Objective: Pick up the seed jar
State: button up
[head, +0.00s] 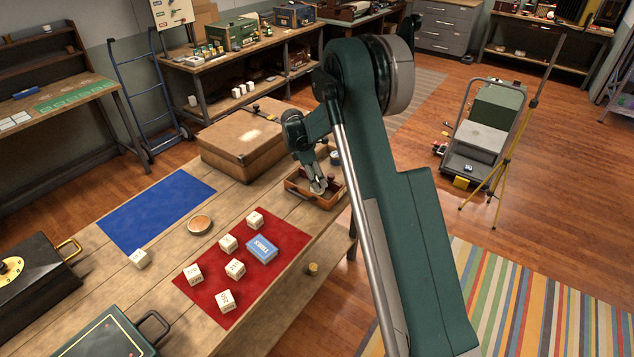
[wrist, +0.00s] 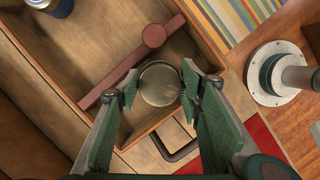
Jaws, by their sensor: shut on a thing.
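The seed jar (wrist: 159,84) shows in the wrist view as a round, glassy, pale greenish top, inside a wooden tray near its corner. My gripper (wrist: 160,88) has its two green fingers on either side of the jar, shut on it. In the head view my gripper (head: 318,184) reaches down into the wooden tray (head: 309,199) at the table's right edge. The jar is too small and covered to make out there. I cannot tell whether it is clear of the tray floor.
A dark red bar with a round knob (wrist: 108,66) crosses the tray beside the jar. A blue-topped container (wrist: 57,7) is at the tray's far end. A brown case (head: 240,148) stands left of the tray. White cubes and a blue box (head: 262,248) lie on a red mat.

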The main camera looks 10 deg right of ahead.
jog(key=shift+r, duration=0.6)
jog(key=c, duration=0.5)
jog(key=shift+o, duration=0.2)
notch_tip(320, 180, up, 9)
jog(key=shift+f, duration=0.2)
